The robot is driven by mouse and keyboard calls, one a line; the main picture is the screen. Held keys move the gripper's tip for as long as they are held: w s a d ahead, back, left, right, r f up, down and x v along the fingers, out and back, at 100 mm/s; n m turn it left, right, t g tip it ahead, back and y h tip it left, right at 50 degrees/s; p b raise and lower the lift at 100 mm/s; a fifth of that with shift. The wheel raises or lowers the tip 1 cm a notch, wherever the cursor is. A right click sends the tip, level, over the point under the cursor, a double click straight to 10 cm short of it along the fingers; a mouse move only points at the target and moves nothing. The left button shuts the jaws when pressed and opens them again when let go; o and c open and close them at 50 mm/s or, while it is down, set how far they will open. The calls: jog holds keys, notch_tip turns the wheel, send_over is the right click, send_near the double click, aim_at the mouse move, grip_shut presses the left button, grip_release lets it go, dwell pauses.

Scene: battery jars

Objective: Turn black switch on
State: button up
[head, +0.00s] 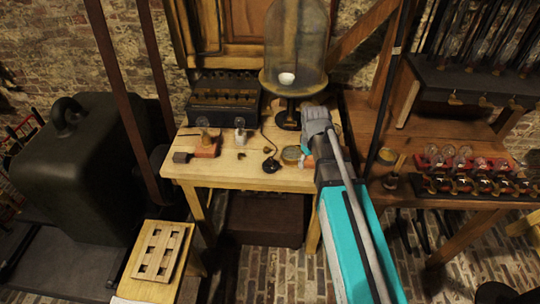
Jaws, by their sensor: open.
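A small black round-based piece (271,166), which looks like the black switch, sits near the front edge of the light wooden table (225,168). A thin dark cord or rod rises behind it. Whether its lever is on or off is too small to tell. My gripper (317,112) is over the right part of this table, to the right of and farther back than the black piece, and apart from it in the picture. It is open. My arm hides part of the table's right side, and the fingertips are hard to make out.
A glass bell jar (297,40) on a dark stand is close behind my gripper. A black battery box (223,103) stands at the table's back left. A brick-red block (208,147) and a round brass-rimmed piece (291,155) flank the black piece. Another bench (425,150) is at right.

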aim_at(270, 158)
jog(key=w+a+r+n+p, duration=0.2)
jog(key=w+a+n, duration=0.6)
jog(key=a, duration=0.6)
jog(key=shift+w+r+p, duration=0.3)
jog(key=shift+w+r, duration=0.3)
jog(key=shift+w, duration=0.6)
jog(key=shift+f, duration=0.1)
notch_tip(270, 158, down, 14)
jog(key=b, duration=1.3)
jog(key=shift+r+b, duration=0.2)
jog(key=shift+b, duration=0.2)
grip_shut()
